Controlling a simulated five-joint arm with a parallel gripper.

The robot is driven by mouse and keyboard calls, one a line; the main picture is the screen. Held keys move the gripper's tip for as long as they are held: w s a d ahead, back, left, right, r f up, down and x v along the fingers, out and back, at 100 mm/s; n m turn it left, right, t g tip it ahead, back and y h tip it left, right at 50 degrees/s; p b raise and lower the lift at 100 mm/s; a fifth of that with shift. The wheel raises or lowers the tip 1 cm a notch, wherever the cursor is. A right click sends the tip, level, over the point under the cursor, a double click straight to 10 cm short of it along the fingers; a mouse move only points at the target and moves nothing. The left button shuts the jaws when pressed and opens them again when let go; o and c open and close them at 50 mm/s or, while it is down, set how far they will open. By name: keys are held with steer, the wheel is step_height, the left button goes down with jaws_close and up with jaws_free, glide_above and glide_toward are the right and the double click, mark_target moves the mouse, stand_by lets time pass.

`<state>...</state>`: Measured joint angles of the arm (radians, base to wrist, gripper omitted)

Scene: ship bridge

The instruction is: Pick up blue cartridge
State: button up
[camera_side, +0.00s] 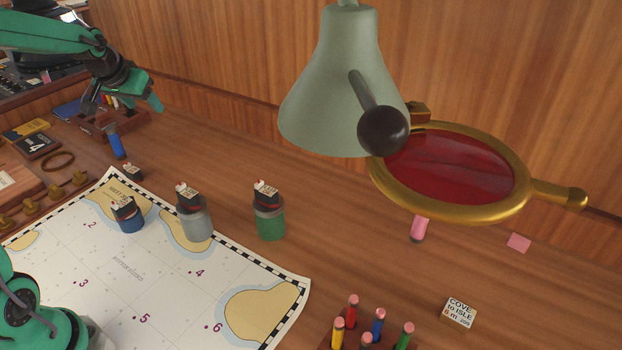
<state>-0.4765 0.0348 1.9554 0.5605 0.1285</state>
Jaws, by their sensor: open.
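A blue cartridge (117,147) with a grey end is on the wooden desk at the upper left, just beyond the chart. I cannot tell whether it stands or lies. My gripper (124,106) is open above and close to it, with nothing seen between the fingers. The gap between fingers and cartridge is hard to judge. Another slim blue piece (378,326) with a pinkish top stands in a wooden holder at the bottom, among red, yellow and green ones.
A lamp (335,90) and a brass-rimmed red lens (450,165) overhang the right. A dark rack (125,122) stands behind my gripper.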

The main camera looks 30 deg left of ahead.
steer(key=w+a+f+n+y, duration=0.1)
steer(key=a+f, duration=0.2)
steer(key=a, duration=0.4)
steer(key=w+a+f+n+y, duration=0.1)
steer(key=w+a+f, duration=0.15)
steer(key=a, duration=0.45)
steer(key=n+g, duration=0.1)
glide_toward(110, 128)
steer(key=shift+y, duration=0.3)
steer(key=x, duration=0.2)
steer(key=d+x, duration=0.1)
steer(key=x, duration=0.1)
steer(key=shift+w+a+f, duration=0.2)
steer(key=shift+f, duration=0.25)
steer(key=shift+x, duration=1.25)
steer(key=shift+x, duration=2.6)
steer(key=shift+s+a, duration=0.1)
steer(key=c, duration=1.2)
